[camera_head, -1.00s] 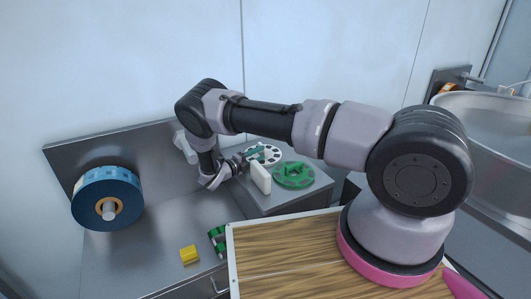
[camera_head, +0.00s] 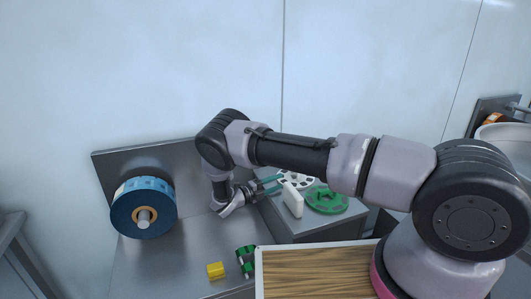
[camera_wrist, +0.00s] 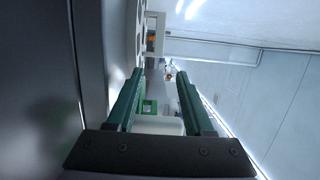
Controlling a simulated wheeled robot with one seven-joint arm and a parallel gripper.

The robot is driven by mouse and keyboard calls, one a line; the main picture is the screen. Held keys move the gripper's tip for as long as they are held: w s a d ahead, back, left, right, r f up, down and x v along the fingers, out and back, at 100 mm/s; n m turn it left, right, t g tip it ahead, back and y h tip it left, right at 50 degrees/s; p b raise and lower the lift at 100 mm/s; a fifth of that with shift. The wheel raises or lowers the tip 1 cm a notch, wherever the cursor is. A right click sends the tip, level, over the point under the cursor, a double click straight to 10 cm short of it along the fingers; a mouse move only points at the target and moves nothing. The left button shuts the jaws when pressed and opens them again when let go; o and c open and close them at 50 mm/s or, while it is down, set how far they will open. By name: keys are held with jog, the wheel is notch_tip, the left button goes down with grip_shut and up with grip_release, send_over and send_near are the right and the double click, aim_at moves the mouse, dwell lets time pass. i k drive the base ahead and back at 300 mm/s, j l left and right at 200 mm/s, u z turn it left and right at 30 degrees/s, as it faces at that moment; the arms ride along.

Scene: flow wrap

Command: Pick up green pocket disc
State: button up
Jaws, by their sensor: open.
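The green pocket disc (camera_head: 326,200) lies flat on the grey cabinet top in the head view, with notches around its rim. A white upright block (camera_head: 292,199) stands at its left. My gripper (camera_head: 270,184) is left of the block and apart from the disc, its green fingers pointing right. In the wrist view my gripper (camera_wrist: 161,76) is open, its two green fingers spread with nothing held. A small green patch (camera_wrist: 149,106) shows beyond them; I cannot tell whether it is the disc.
A white disc with holes (camera_head: 298,179) lies behind the block. A blue wheel (camera_head: 143,207) sits on a spindle at left. A yellow block (camera_head: 215,270) and a green-and-black piece (camera_head: 246,261) lie in front. A wooden board (camera_head: 315,275) fills the front right.

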aim_at(339, 202)
jog(key=k+j, duration=0.15)
jog(key=j, duration=0.15)
jog(key=k+j, duration=0.1)
jog(key=j, duration=0.25)
jog(key=k+j, duration=0.15)
jog(key=j, duration=0.15)
jog(key=k+j, duration=0.1)
jog(key=j, duration=0.2)
